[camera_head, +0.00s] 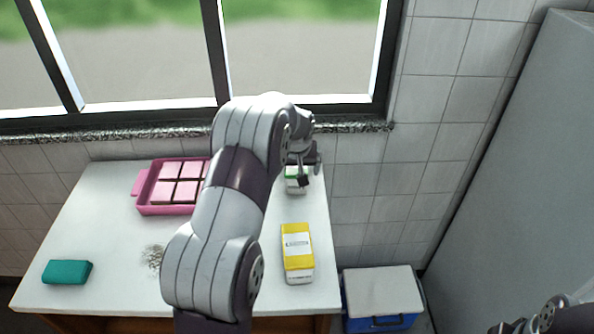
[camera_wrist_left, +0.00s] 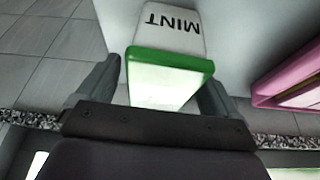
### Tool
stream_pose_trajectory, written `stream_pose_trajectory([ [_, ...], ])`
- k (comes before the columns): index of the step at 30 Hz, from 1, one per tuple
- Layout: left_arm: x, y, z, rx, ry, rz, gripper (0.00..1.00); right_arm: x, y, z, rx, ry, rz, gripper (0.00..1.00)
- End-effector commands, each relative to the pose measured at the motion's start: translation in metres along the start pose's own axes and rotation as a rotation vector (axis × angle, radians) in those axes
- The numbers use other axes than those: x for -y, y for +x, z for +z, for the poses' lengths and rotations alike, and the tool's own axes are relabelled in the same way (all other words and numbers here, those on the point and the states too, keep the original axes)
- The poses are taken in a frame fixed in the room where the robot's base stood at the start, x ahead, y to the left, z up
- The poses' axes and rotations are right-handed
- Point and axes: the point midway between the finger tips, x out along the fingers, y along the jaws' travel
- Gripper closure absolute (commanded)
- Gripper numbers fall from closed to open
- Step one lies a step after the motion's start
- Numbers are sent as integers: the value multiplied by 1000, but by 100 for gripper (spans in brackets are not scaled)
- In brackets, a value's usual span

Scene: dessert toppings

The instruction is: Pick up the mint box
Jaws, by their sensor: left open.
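The mint box (camera_wrist_left: 170,62) is white with a green band and the word MINT on it. In the left wrist view it sits between the two fingers of my open left gripper (camera_wrist_left: 158,95), with visible gaps beside it. In the head view the mint box (camera_head: 293,186) stands at the back right of the table, partly hidden by my left gripper (camera_head: 305,178). My right gripper is not in view; only a bit of my right arm shows at the bottom right corner.
A yellow and white box (camera_head: 297,250) stands at the table's right side. A pink tray (camera_head: 140,186) holds several pink-topped pieces. A teal block (camera_head: 67,272) lies front left, and small crumbs (camera_head: 153,257) lie mid-table. A blue and white cooler (camera_head: 382,292) is on the floor.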

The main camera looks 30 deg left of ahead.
Motion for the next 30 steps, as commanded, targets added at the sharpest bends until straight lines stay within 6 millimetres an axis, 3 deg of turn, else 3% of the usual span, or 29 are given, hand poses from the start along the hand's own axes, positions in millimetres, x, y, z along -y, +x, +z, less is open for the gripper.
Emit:
stream_pose_trajectory([
  [23, 0, 4, 2, 1, 0, 0, 6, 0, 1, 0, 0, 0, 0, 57],
  [24, 0, 4, 2, 1, 0, 0, 10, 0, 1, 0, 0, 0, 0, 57],
  [30, 0, 4, 2, 1, 0, 0, 74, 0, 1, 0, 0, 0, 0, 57],
])
